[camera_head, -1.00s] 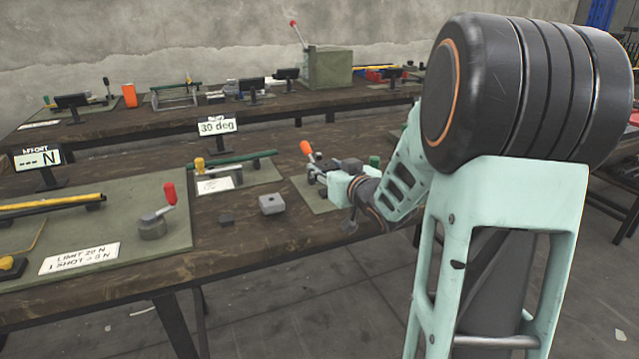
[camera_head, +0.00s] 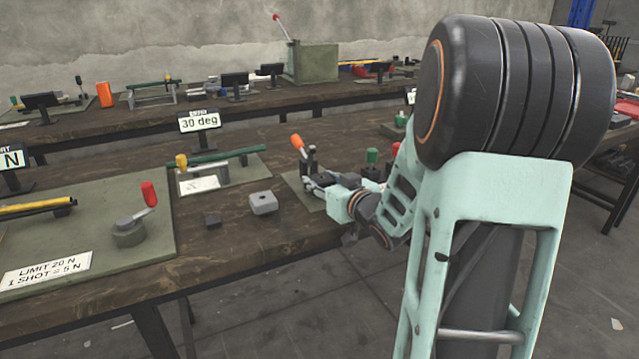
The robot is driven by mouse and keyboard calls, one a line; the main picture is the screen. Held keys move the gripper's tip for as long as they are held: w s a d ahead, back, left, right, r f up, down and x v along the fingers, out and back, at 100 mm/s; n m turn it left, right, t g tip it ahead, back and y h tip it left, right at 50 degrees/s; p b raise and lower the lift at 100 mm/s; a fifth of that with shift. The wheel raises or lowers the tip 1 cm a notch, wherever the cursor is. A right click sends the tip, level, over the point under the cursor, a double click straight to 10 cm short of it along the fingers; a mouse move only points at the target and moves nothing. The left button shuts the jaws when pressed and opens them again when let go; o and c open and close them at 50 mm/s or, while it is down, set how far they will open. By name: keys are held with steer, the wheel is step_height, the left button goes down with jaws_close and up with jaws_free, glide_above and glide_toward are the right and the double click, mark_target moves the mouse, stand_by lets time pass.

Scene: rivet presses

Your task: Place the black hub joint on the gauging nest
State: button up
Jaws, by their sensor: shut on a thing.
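My gripper (camera_head: 316,181) is at the right part of the near bench, low over a green plate (camera_head: 297,184), beside an orange-handled lever (camera_head: 298,144). It is small and partly hidden by its own wrist. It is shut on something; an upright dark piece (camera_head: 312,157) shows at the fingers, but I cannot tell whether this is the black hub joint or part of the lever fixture. A grey block with a round mark on top (camera_head: 263,203) stands left of the gripper. I cannot tell which thing is the gauging nest.
A red-knobbed crank (camera_head: 148,195) stands on the left green board (camera_head: 110,262). A green bar fixture (camera_head: 220,158) and a "30 deg" display (camera_head: 199,121) are behind the blocks. Green and red knobs (camera_head: 372,157) stand right of the gripper. Bare wood surrounds the blocks.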

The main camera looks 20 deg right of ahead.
steer(key=shift+f, duration=0.2)
steer(key=o, duration=1.1)
steer(key=shift+o, duration=0.2)
steer(key=shift+r, duration=0.15)
steer(key=shift+s+r, duration=0.2)
steer(key=s, duration=0.3)
steer(key=s+r+p, duration=0.1)
steer(key=s, duration=0.3)
steer(key=s+r+p, duration=0.1)
steer(key=s, duration=0.3)
steer(key=shift+s+d, duration=0.2)
steer(key=shift+r, duration=0.15)
